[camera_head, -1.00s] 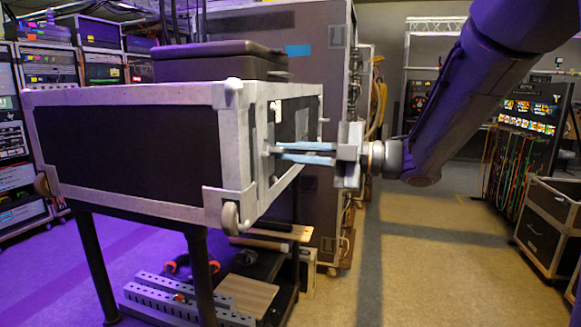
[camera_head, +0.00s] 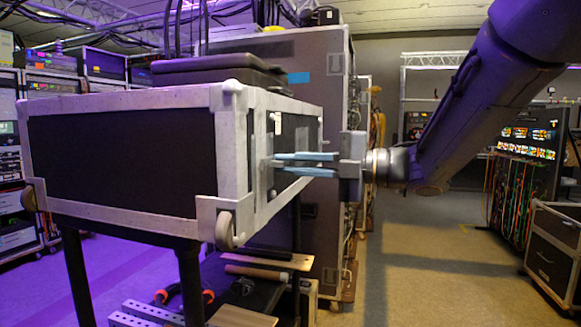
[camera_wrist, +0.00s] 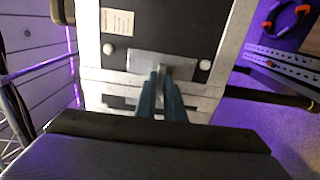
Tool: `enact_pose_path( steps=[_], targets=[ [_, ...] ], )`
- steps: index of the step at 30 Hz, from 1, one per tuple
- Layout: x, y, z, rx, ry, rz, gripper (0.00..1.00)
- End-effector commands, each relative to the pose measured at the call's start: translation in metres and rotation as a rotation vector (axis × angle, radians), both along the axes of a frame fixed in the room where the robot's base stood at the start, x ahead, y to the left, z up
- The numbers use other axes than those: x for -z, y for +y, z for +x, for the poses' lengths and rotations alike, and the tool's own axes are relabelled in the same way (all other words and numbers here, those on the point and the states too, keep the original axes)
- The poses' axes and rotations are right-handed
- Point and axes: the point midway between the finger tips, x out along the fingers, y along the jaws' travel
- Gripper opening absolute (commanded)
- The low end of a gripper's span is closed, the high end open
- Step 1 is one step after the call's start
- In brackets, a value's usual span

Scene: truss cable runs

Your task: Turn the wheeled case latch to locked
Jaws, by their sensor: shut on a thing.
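The wheeled case (camera_head: 120,155) is black with pale metal edges and small caster wheels, and it stands raised on dark legs. Its latch is on the side face toward my gripper, with a metal plate (camera_wrist: 140,60) visible in the wrist view. My gripper (camera_head: 277,162) reaches in from the right with its two blue fingers at this face. In the wrist view my gripper (camera_wrist: 161,74) is shut on the latch handle (camera_wrist: 162,70), a small grey piece in front of the plate. The fingertips partly hide the handle, and I cannot tell its exact angle.
A tall dark case (camera_head: 335,90) stands behind the wheeled case. A dark closed box (camera_head: 220,76) lies on top. Perforated rails (camera_head: 140,312) and orange-handled tools (camera_head: 185,296) lie below. The floor (camera_head: 430,270) at right is open, with a cable rack (camera_head: 515,195) beyond.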

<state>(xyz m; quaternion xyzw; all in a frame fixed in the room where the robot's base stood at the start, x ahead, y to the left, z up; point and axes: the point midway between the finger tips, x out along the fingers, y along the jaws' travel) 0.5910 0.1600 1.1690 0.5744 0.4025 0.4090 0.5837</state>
Motion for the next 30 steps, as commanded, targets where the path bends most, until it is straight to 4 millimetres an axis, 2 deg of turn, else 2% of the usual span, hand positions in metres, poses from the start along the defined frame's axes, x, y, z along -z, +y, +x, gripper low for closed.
enact_pose_path(
  steps=[7, 8, 10, 11, 21, 30],
  targets=[
    [0.000, 0.000, 0.000, 0.000, -0.001, -0.001, 0.00],
    [0.000, 0.000, 0.000, 0.000, -0.001, -0.001, 0.14],
    [0.000, 0.000, 0.000, 0.000, 0.000, 0.000, 0.26],
    [0.000, 0.000, 0.000, 0.000, 0.000, 0.000, 0.27],
    [0.000, -0.004, -0.001, 0.001, 0.001, 0.000, 0.27],
    [0.000, -0.044, -0.015, 0.004, 0.001, 0.000, 0.27]
  ],
)
